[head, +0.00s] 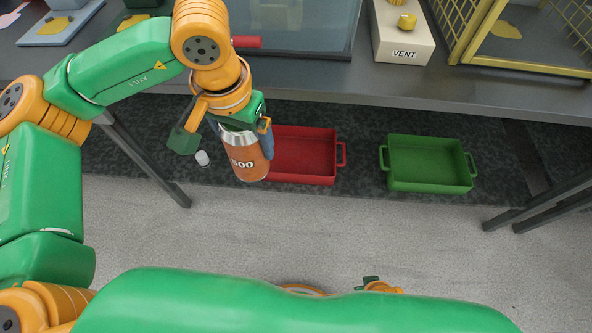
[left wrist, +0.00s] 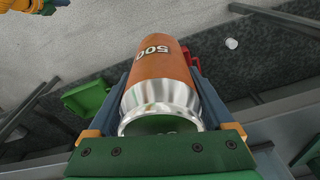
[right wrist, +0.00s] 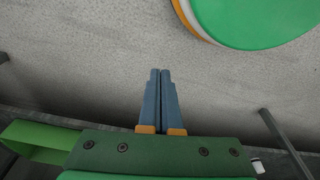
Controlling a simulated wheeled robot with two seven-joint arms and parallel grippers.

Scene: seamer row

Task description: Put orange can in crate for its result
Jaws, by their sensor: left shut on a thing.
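The orange can (head: 247,158), with a silver end and the marking 500, is held in my left gripper (head: 243,132). In the left wrist view the can (left wrist: 157,75) lies between the two blue fingers (left wrist: 163,100), which are shut on it. The can is in the air in front of the bench, in the head view partly overlapping the left end of the red crate (head: 305,155). The green crate (head: 430,163) stands to the right of the red one. Both crates look empty where visible. My right gripper (right wrist: 162,100) is shut with its fingers together and nothing between them.
Both crates stand on a dark low strip below the grey bench edge (head: 400,95). A small white object (head: 202,158) lies left of the red crate. On the bench are a VENT box (head: 402,35) and a yellow cage (head: 478,58). Bench legs (head: 150,165) stand at both sides.

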